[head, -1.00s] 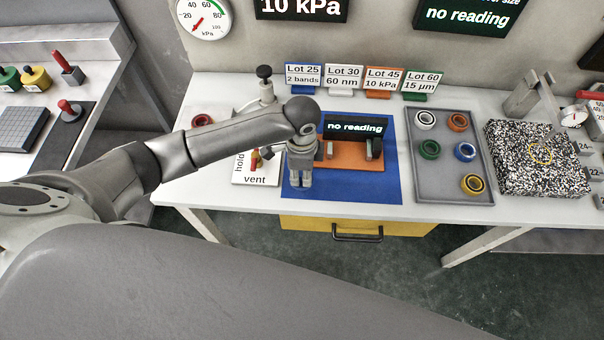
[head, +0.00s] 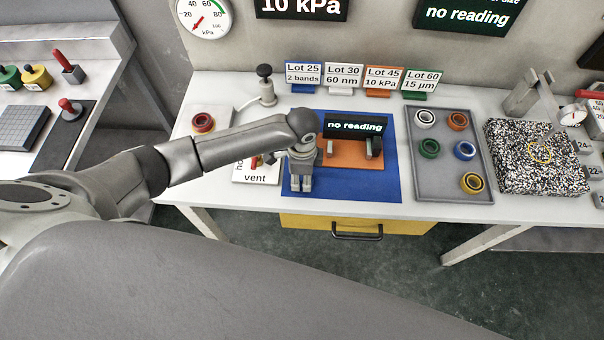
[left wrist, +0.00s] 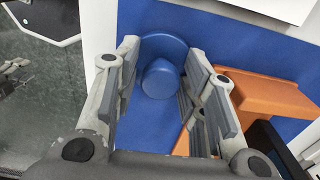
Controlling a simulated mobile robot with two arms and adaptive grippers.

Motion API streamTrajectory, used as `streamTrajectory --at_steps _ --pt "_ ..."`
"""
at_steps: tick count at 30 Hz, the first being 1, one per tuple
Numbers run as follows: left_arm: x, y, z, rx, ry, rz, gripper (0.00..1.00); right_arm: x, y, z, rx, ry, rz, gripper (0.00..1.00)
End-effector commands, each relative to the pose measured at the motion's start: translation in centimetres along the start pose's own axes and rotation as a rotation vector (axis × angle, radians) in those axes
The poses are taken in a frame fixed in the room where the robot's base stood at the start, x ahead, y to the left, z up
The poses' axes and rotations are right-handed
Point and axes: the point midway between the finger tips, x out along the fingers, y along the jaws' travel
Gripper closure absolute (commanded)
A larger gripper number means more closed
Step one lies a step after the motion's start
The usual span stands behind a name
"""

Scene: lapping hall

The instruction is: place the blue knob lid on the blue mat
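The blue knob lid (left wrist: 161,76) shows in the left wrist view as a round blue disc with a knob, on the blue mat (left wrist: 245,42). My left gripper (left wrist: 160,85) is open, with its two fingers apart on either side of the lid. I see a gap on each side of the knob. In the head view my left gripper (head: 301,186) points down at the left part of the blue mat (head: 352,188), and it hides the lid there. My right gripper is in neither view.
An orange stand (head: 352,155) with a "no reading" display (head: 355,126) stands on the mat, close right of my left gripper. A grey tray (head: 450,192) with several coloured rings is further right. A vent plate (head: 254,178) lies left. Lot signs (head: 342,76) stand behind.

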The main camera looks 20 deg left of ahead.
Motion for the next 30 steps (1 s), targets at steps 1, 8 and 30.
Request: streamTrajectory --at_steps 1,8,30 --pt "0.0 0.0 0.0 0.0 0.0 0.001 0.53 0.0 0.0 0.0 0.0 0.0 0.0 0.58" --pt "0.0 0.0 0.0 0.0 0.0 0.0 0.53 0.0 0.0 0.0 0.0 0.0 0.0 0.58" --pt "-11.2 -0.1 -0.1 -0.001 0.002 -0.002 0.53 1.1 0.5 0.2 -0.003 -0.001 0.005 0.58"
